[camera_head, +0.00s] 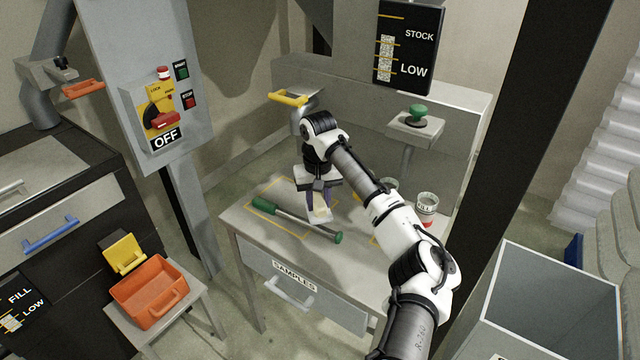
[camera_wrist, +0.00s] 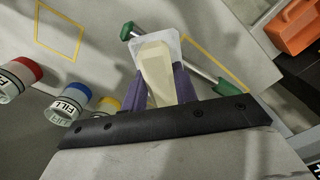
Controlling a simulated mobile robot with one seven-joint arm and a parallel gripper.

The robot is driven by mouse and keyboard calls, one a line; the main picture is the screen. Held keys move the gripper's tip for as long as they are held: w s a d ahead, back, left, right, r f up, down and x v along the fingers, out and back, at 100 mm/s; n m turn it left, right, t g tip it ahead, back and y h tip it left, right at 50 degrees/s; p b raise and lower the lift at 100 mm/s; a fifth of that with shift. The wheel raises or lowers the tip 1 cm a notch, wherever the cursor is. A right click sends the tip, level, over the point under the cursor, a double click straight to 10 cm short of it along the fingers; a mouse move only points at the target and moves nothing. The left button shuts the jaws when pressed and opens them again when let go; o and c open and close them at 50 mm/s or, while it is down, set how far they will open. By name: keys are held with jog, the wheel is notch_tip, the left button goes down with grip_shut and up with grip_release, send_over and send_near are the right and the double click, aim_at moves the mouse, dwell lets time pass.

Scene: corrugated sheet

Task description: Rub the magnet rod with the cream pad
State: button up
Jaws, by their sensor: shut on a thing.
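In the head view my gripper (camera_head: 319,196) points down, with the pad (camera_head: 320,214) close to the rod's middle. I cannot tell whether pad and rod touch. The plate hides part of the rod.
Cups with red (camera_wrist: 20,76), blue (camera_wrist: 72,102) and yellow bands stand on the table (camera_head: 345,262). Another yellow outline (camera_wrist: 60,32) is empty. An orange bin (camera_head: 150,297) sits on a low stand at left; a grey open bin (camera_head: 545,310) is at right.

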jog(key=shift+r+p, duration=1.2)
jog(key=shift+r, duration=0.45)
